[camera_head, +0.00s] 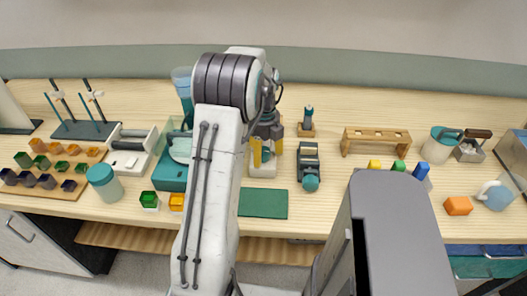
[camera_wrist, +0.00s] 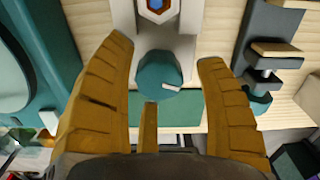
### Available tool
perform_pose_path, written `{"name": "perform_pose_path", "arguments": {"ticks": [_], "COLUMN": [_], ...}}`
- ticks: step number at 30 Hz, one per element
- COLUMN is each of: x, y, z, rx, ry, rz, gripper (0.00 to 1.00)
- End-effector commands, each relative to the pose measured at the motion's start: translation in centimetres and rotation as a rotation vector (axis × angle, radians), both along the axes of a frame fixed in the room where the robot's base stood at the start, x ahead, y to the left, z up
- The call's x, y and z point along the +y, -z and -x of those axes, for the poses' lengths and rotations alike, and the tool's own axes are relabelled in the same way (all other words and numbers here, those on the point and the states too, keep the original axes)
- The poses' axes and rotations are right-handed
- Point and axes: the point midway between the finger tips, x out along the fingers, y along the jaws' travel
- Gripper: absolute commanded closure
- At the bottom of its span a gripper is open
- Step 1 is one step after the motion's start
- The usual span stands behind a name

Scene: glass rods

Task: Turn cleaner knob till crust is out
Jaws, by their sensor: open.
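The cleaner (camera_head: 262,171) is a small pale unit on the bench, mostly covered by my gripper (camera_head: 267,151) in the head view. In the wrist view its round teal knob (camera_wrist: 157,72) with a white pointer mark lies between the yellow fingers of my gripper (camera_wrist: 165,58). The fingers are spread, with a visible gap on both sides of the knob. The pointer mark faces lower right. Above the knob, a hexagonal opening (camera_wrist: 156,6) shows an orange-brown ring around a blue centre, cut by the frame edge. I cannot tell whether the ring is crust.
A green mat (camera_head: 263,204) lies in front of the cleaner. A dark clamp-like device (camera_head: 308,163) stands close on the right, and a teal machine (camera_head: 171,171) on the left. A wooden rack (camera_head: 376,138) stands farther right. Coloured cubes are near the front edge.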

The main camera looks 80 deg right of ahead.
Motion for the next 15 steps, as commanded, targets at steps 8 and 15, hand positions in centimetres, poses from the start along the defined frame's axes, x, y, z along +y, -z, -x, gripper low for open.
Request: {"name": "perform_pose_path", "arguments": {"ticks": [8, 15], "x": [-0.2, -0.2], "y": [-1.9, -6.0], "z": [0.0, 0.0], "rx": [0.0, 0.0], "ry": [0.0, 0.0], "rz": [0.006, 0.006], "gripper": [0.35, 0.35]}}
